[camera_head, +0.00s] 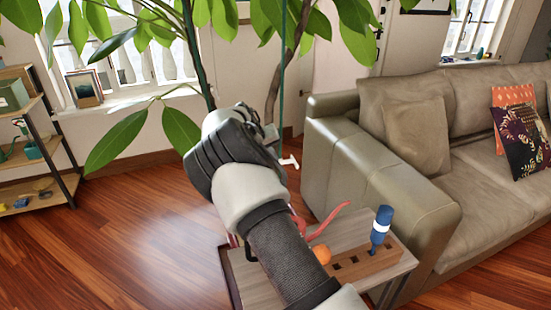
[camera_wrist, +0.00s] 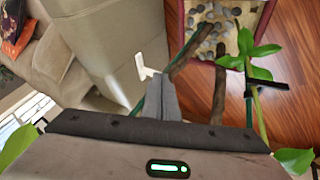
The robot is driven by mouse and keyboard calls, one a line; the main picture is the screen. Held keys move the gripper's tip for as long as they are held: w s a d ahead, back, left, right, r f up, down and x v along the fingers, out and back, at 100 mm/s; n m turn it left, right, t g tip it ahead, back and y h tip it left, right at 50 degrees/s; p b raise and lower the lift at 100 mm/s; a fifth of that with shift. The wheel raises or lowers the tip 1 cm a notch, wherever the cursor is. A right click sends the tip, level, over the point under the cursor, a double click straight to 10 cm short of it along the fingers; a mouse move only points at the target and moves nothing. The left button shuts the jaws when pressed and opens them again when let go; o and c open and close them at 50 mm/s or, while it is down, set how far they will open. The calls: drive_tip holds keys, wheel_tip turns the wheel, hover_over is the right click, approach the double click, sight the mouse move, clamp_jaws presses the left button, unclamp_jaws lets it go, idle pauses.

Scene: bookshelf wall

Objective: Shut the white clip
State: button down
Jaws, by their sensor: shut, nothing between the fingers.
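The white clip (camera_head: 289,161) is a small white piece just right of my gripper (camera_head: 272,138) in the head view. In the wrist view the white clip (camera_wrist: 146,68) shows just beyond and left of the tips of my gripper (camera_wrist: 160,78), against the sofa side. Its shape looks like a T with a short arm. I cannot tell whether it is open, or whether the fingers touch it. My fingers are together and hold nothing. A brown stem (camera_wrist: 191,48) and a thin green stake (camera_head: 283,65) stand close by; my wrist hides part of them.
Large leaves (camera_head: 181,131) hang around my arm. The beige sofa (camera_head: 340,165) stands close on the right. A planter with stones (camera_wrist: 210,25) shows in the wrist view. Floor at left is clear.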

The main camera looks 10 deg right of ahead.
sight(280, 165)
drive_tip(key=b+x, duration=0.1)
drive_tip(key=x, duration=0.6)
drive_tip(key=shift+d+f, duration=0.2)
drive_tip(key=shift+f, duration=0.2)
drive_tip(key=shift+w+d+r, duration=0.1)
drive_tip(key=shift+d, duration=0.5)
drive_tip(key=shift+w+d+r, duration=0.1)
drive_tip(key=shift+d+r, duration=0.05)
drive_tip(key=shift+d, duration=0.5)
drive_tip(key=shift+w+d, duration=0.1)
drive_tip(key=shift+d, duration=0.5)
drive_tip(key=shift+d, duration=0.1)
